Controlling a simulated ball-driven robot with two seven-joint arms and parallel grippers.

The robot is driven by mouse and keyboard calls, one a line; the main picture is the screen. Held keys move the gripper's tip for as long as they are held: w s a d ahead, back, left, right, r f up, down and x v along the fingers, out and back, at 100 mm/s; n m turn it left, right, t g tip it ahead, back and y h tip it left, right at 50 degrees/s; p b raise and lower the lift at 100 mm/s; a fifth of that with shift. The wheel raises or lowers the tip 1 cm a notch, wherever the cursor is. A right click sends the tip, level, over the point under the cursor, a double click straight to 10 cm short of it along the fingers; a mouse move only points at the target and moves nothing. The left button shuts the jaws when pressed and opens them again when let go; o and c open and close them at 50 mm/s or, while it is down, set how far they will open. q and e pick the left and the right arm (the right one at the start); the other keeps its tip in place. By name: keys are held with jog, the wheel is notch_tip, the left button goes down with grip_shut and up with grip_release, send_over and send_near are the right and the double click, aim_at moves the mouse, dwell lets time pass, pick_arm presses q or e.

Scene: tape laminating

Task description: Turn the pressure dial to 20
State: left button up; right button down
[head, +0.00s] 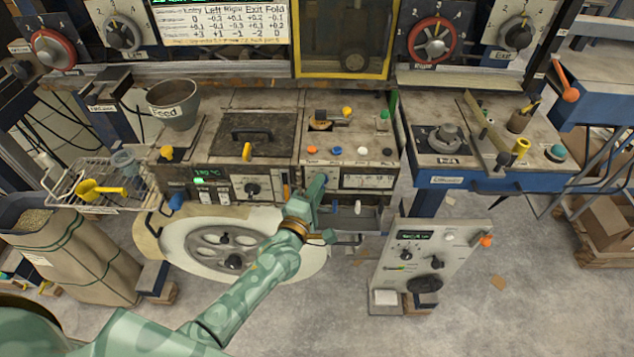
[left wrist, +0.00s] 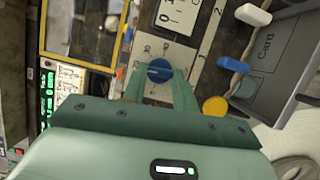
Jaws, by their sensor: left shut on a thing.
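The pressure dial, a round blue knob (left wrist: 160,70), shows in the left wrist view on a pale panel with small printed marks around it. My left gripper (left wrist: 160,85) is shut on the blue knob, with one finger on each side. In the head view my left gripper (head: 320,188) reaches the front panel of the middle machine (head: 347,152) and mostly hides the knob. My right gripper is not in view.
A grey card tray (left wrist: 275,60) and a yellow round knob (left wrist: 215,106) are near the gripper. A control stand (head: 425,262) stands to the right. The floor in front of it is mostly free.

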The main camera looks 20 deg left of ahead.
pick_arm(q)
jog(key=shift+m+p, duration=0.35)
jog(key=shift+m, duration=0.05)
jog(key=o, duration=1)
jog(key=shift+c, duration=0.2)
jog(key=shift+s, duration=0.1)
jog(key=s+a, duration=0.1)
jog(key=s, duration=1.5)
jog(key=shift+a+p, duration=0.35)
jog(key=shift+p, duration=0.05)
